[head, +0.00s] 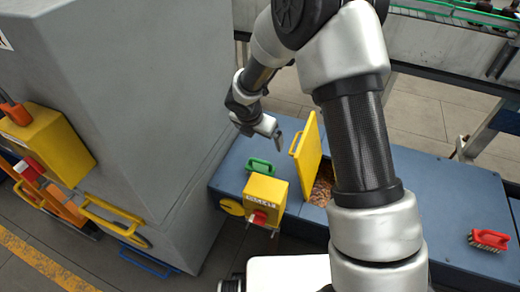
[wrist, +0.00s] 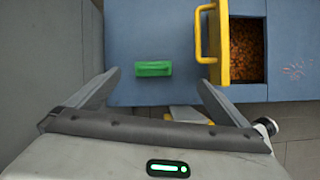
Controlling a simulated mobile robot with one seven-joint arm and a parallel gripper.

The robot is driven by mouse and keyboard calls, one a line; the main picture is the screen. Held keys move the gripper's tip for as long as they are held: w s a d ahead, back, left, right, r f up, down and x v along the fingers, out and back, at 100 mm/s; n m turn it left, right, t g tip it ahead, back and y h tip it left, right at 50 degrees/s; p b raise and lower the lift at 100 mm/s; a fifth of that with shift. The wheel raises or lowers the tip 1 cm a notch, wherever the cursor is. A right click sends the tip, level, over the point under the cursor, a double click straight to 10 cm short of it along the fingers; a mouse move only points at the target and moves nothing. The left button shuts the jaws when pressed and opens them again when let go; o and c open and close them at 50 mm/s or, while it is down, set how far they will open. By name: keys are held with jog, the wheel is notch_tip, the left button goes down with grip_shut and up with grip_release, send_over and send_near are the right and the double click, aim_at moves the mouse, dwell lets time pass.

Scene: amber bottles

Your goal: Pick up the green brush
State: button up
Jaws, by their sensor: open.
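The green brush (head: 260,167) lies on the blue bench top (head: 226,178), close to the grey cabinet and behind a yellow box. In the wrist view the brush (wrist: 153,69) shows its green handle from above, lying crosswise; no bristles can be seen. My gripper (head: 275,133) hangs above the bench, behind and above the brush. In the wrist view my gripper (wrist: 158,80) has its fingers spread wide with nothing between them. The brush appears between and just past the fingertips, apart from them.
A yellow flap (head: 307,152) stands upright right of the brush, beside an opening (wrist: 247,50) filled with brown bits. A yellow box (head: 265,197) with a red knob is at the bench front. The grey cabinet (head: 130,90) rises on the left. A red brush (head: 489,239) lies far right.

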jog(key=n, duration=0.2)
send_near(260, 163)
jog(key=b+x, duration=0.1)
jog(key=x, duration=0.1)
jog(key=b+x, duration=0.1)
jog(key=x, duration=0.1)
jog(key=b+x, duration=0.1)
jog(key=shift+w+d+f, duration=0.25)
jog(key=shift+w, duration=0.2)
jog(key=shift+s+a+b+x, duration=0.15)
jog(key=shift+b+x, duration=0.45)
jog(key=shift+x, duration=0.9)
jog(key=shift+s+a+b+x, duration=0.1)
jog(key=shift+b+x, duration=0.5)
jog(key=shift+x, duration=0.95)
jog(key=c, duration=0.8)
notch_tip(260, 163, up, 10)
jog(key=p, duration=0.3)
jog(key=shift+c, duration=0.2)
